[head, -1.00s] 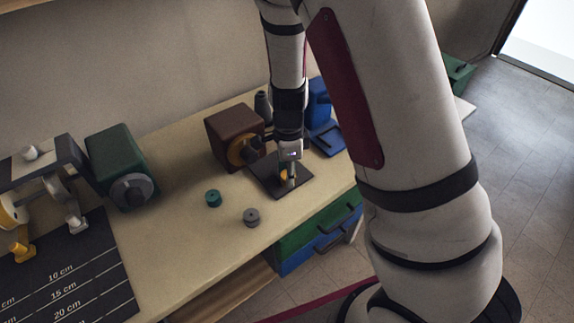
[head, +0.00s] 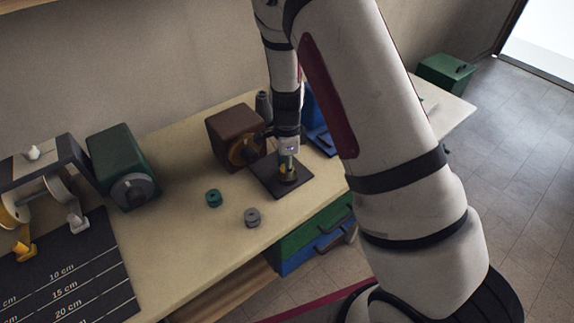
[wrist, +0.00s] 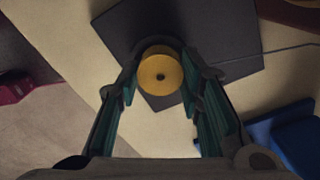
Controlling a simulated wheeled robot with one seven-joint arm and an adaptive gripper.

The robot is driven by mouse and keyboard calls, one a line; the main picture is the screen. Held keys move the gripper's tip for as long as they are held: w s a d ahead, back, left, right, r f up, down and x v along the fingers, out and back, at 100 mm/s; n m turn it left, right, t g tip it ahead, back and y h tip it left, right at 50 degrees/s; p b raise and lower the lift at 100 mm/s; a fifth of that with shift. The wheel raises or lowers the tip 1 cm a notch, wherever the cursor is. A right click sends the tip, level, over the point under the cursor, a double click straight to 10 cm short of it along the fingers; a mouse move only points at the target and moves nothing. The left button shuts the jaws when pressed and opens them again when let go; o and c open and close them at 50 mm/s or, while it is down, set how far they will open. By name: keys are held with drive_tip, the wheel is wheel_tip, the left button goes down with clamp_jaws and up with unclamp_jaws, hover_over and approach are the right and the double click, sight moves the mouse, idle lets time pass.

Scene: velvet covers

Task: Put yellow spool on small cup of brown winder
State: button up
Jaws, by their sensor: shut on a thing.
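The yellow spool (wrist: 160,75) sits between the fingertips of my gripper (wrist: 163,68) in the wrist view, its round face with a dark centre hole showing. My gripper (head: 288,172) is shut on it, low over the dark square mat (head: 265,184). The mat also shows in the wrist view (wrist: 225,35). In the head view the spool is mostly hidden by the fingers, and I cannot tell whether it touches the mat. The brown winder (head: 232,130) stands behind and left of the gripper, with an orange-brown disc (head: 240,153) on its front. Its small cup is not clear.
A teal spool (head: 213,198) and a grey spool (head: 252,217) stand on the table left of the mat. A green winder (head: 118,160) stands further left. A blue object (head: 320,140) is close behind right of my gripper. The table between the green winder and mat is mostly clear.

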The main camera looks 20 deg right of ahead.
drive_tip(key=shift+f, duration=0.15)
drive_tip(key=o, duration=0.8)
drive_tip(key=s+r+n+t+y, duration=0.1)
drive_tip(key=s+r+n, duration=0.2)
drive_tip(key=r, duration=0.8)
drive_tip(key=s+r+n, duration=0.2)
drive_tip(key=r, duration=0.9)
drive_tip(key=s+r+n+t, duration=0.1)
drive_tip(key=s+r+n, duration=0.3)
drive_tip(key=s, duration=0.3)
drive_tip(key=s+r+n+t, duration=0.1)
drive_tip(key=s+r+n, duration=0.2)
drive_tip(key=s+n, duration=0.3)
drive_tip(key=s+r+n+t+h, duration=0.1)
drive_tip(key=s+r+n, duration=0.3)
drive_tip(key=s, duration=0.4)
drive_tip(key=shift+d+r+n+t, duration=0.15)
drive_tip(key=shift+r+n+t, duration=0.2)
drive_tip(key=shift+n+t, duration=0.15)
